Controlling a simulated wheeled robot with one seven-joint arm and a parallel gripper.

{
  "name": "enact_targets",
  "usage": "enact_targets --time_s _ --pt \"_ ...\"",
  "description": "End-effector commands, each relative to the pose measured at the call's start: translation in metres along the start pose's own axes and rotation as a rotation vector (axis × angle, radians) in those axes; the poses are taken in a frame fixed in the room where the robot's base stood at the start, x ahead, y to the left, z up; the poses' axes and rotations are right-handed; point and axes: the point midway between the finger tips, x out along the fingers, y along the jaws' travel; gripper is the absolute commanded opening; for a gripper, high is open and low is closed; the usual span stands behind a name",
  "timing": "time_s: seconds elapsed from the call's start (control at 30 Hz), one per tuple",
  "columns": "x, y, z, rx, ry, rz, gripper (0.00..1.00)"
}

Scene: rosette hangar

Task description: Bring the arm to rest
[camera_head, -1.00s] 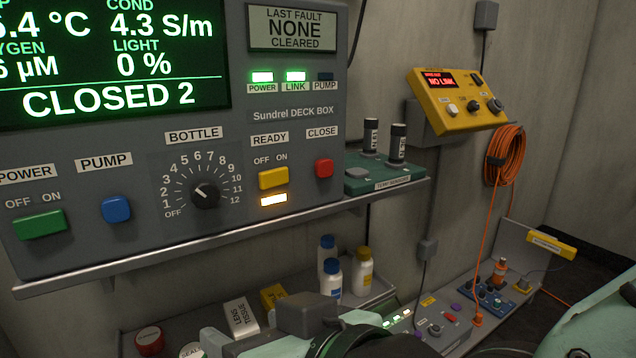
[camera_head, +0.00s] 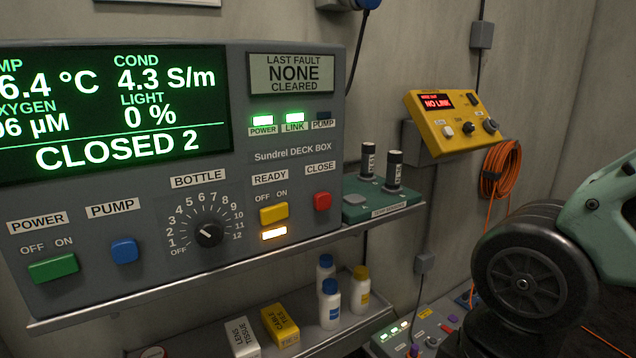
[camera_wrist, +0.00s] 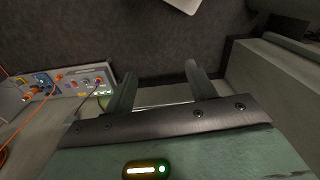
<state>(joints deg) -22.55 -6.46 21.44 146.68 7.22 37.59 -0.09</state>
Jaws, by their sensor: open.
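My gripper (camera_wrist: 160,88) shows in the wrist view with its two fingers apart and nothing between them. It points toward a dark floor area, clear of the shelf items. In the head view my green arm and a dark round joint fill the right side, and the gripper itself is out of that view. The Sundrel deck box (camera_head: 290,215) stands at the left on its shelf, with its screen (camera_head: 110,110) reading CLOSED 2.
A yellow box (camera_head: 450,122) reading NO LINK hangs on the wall beside an orange cable coil (camera_head: 499,168). Bottles (camera_head: 330,303) and small cartons (camera_head: 281,325) stand on the lower shelf. A panel (camera_wrist: 90,82) with cables lies left of my gripper in the wrist view.

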Motion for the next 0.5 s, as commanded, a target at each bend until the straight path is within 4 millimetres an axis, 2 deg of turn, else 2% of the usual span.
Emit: enact_targets --time_s 0.03,0.3,0.4,0.5 --pt "-0.025 -0.001 -0.001 0.0 0.0 0.0 0.56" --pt "-0.105 -0.004 -0.004 0.001 0.001 -0.001 0.56" --pt "-0.126 -0.005 -0.004 0.002 0.001 -0.001 0.56" --pt "-0.138 -0.006 -0.004 0.002 0.001 -0.001 0.56"
